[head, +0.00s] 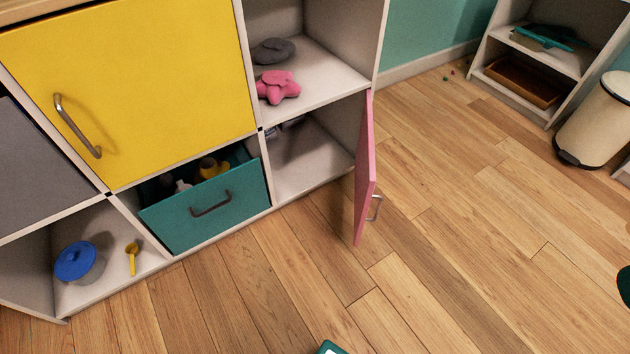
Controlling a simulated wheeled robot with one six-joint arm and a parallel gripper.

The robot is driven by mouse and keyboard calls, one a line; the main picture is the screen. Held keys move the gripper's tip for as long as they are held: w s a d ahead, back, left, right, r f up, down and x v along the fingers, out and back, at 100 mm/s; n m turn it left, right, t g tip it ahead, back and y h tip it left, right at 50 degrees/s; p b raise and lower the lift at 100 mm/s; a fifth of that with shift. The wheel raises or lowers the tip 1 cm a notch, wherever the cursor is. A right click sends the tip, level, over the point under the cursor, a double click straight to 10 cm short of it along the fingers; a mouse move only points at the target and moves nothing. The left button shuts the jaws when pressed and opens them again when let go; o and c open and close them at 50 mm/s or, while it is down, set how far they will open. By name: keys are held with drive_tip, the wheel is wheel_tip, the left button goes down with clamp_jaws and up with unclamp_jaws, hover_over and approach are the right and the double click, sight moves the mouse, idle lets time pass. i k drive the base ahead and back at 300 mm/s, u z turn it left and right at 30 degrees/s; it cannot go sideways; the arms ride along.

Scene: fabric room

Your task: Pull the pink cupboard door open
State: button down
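The pink cupboard door (365,178) stands swung wide open at the right end of the cupboard, seen almost edge-on. It is hinged at the right side of its compartment and sticks out over the floor. Its metal handle (376,208) shows on the door's right face, with nothing touching it. The compartment (300,165) behind it is open to view, with a small greyish item at its upper left. My gripper's fingers are not in view.
A teal drawer (207,207) left of the pink door is partly open, with toys inside. A yellow door (130,85) above is shut. A cream bin (598,120) and low shelf (535,60) stand at the right. Wooden floor right of the door is clear.

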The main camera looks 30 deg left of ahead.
sight(365, 173)
drive_tip(key=u, duration=0.7)
drive_tip(key=k, duration=0.4)
drive_tip(key=u, duration=0.3)
drive_tip(key=i, duration=0.45)
